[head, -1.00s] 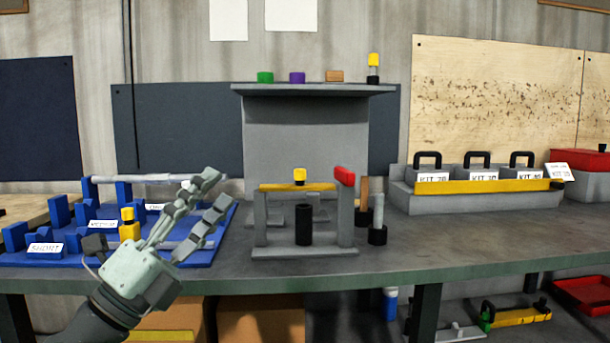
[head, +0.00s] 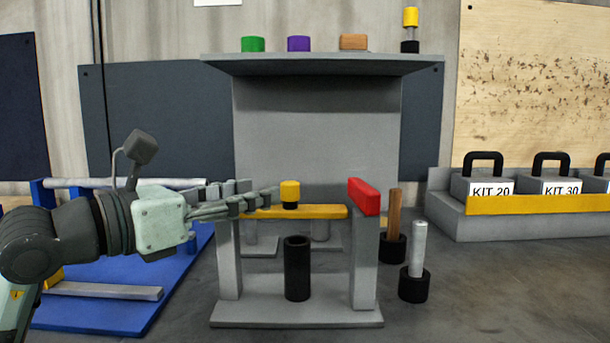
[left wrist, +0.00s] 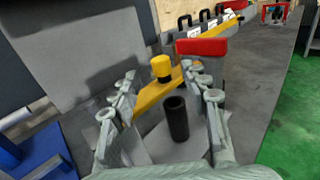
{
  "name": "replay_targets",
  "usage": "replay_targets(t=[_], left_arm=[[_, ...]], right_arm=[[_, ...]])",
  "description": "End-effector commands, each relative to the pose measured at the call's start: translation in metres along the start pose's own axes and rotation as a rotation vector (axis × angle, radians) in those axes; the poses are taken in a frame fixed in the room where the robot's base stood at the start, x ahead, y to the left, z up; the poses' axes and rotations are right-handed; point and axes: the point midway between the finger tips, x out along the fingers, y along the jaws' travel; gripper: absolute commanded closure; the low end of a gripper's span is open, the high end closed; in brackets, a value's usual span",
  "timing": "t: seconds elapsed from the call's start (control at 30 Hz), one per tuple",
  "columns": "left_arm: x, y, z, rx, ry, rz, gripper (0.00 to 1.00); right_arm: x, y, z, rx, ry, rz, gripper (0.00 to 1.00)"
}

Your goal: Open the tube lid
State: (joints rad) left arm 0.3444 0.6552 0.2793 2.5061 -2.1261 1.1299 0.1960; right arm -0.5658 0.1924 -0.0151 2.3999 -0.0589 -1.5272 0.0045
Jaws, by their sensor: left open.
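A grey stand (head: 229,262) carries a yellow bar (head: 325,212) across its top, with a yellow knob (head: 290,192) on a short black neck. A red block (head: 364,196) sits at the bar's right end. A black tube (head: 297,268) stands upright on the stand's base under the bar; its open top shows in the left wrist view (left wrist: 176,103). My left gripper (head: 272,197) is open and comes from the left, fingertips close to the knob. In the left wrist view the knob (left wrist: 161,68) lies between the spread fingers; I cannot tell whether they touch it. My right gripper is out of view.
A grey cylinder (head: 418,248) and a brown cylinder (head: 394,212) stand in black holders right of the stand. A blue rack (head: 120,312) lies at left. A shelf (head: 318,65) with coloured pieces is behind. Kit weights (head: 485,188) sit at right.

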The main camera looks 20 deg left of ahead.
Motion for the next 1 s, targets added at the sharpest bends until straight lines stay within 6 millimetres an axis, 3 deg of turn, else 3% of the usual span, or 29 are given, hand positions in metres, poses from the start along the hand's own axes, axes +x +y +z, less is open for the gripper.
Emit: replay_targets(t=[0.13,0.33,0.63,1.0], left_arm=[[0.005,0.000,0.002,-0.001,0.001,-0.001,0.54],[0.028,-0.001,0.004,-0.004,0.001,-0.003,0.54],[0.071,0.000,0.001,-0.002,0.000,-0.001,0.54],[0.078,0.000,0.000,0.000,0.000,-0.001,0.54]], right_arm=[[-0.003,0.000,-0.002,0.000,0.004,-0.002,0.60],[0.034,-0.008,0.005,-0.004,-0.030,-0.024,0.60],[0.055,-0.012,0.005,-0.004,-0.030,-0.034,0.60],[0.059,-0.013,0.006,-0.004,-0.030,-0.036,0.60]])
